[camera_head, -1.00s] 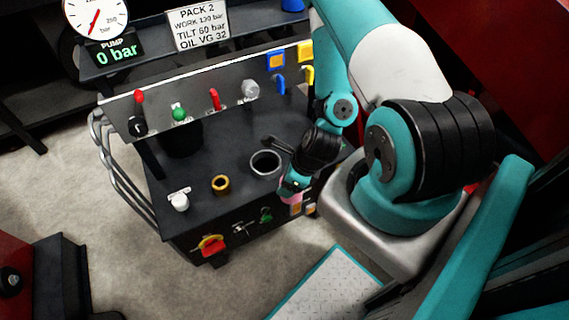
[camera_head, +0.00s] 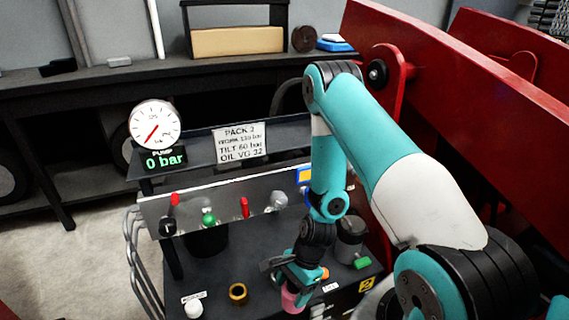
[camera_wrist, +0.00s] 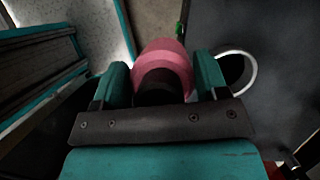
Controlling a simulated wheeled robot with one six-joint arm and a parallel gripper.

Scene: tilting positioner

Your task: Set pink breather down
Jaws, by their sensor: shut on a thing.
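The pink breather (camera_head: 291,301) is held in my gripper (camera_head: 293,287), which points down over the dark top of the hydraulic pack (camera_head: 216,277). In the wrist view the breather (camera_wrist: 165,56) sits between the two teal fingers of my gripper (camera_wrist: 163,80), with a dark part below its pink end. A round opening with a pale rim (camera_wrist: 251,72) lies to the right of the breather in the wrist view. I cannot tell the breather's height above the top.
A brass ring fitting (camera_head: 238,293) and a white cap (camera_head: 193,308) stand left of my gripper. A lever panel (camera_head: 224,203) rises behind. A grey canister (camera_head: 350,237) and green handle (camera_head: 362,263) are to the right. The gauge display (camera_head: 164,160) reads 0 bar.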

